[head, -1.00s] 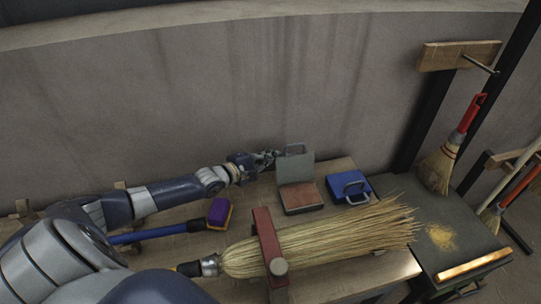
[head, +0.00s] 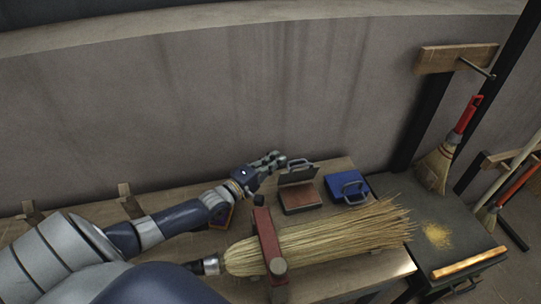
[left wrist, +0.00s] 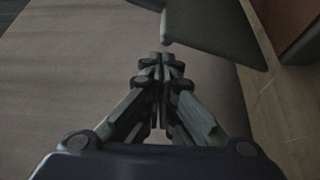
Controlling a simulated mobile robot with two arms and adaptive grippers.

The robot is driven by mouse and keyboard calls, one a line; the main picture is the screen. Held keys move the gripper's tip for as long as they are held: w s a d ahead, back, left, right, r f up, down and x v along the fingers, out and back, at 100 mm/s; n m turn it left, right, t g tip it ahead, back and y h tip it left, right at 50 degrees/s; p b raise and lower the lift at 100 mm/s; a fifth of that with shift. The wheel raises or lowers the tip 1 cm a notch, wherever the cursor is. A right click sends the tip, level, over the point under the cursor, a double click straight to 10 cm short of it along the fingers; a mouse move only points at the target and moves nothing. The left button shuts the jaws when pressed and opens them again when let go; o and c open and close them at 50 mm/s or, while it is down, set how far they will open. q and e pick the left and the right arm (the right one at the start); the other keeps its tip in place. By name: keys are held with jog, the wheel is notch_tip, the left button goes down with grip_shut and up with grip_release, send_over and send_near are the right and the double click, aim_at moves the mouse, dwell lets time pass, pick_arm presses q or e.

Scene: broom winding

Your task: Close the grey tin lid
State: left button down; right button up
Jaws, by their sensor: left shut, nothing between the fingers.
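The grey tin (head: 303,199) stands on the bench with a brown inside showing. Its lid (head: 298,177) is raised at the back and leans forward over the tin, with a handle at its top edge. In the left wrist view, the dark lid (left wrist: 215,28) spans the top and the brown inside (left wrist: 292,25) shows at upper right. My left gripper (head: 279,159) is shut and empty, just behind and left of the lid's top. Its closed fingertips (left wrist: 160,62) are close to the lid's edge; I cannot tell whether they touch. My right gripper is out of view.
A blue tin (head: 347,188) with a handle stands right of the grey tin. A large straw broom (head: 330,237) lies in front under a red clamp (head: 268,240). The wall is close behind.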

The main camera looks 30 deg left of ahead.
pick_arm(q)
jog(key=shift+s+d+r, duration=0.15)
jog(key=shift+s+d, duration=0.25)
jog(key=shift+d, duration=0.05)
jog(key=shift+p, duration=0.3)
notch_tip(320, 180, up, 10)
dwell(0.6)
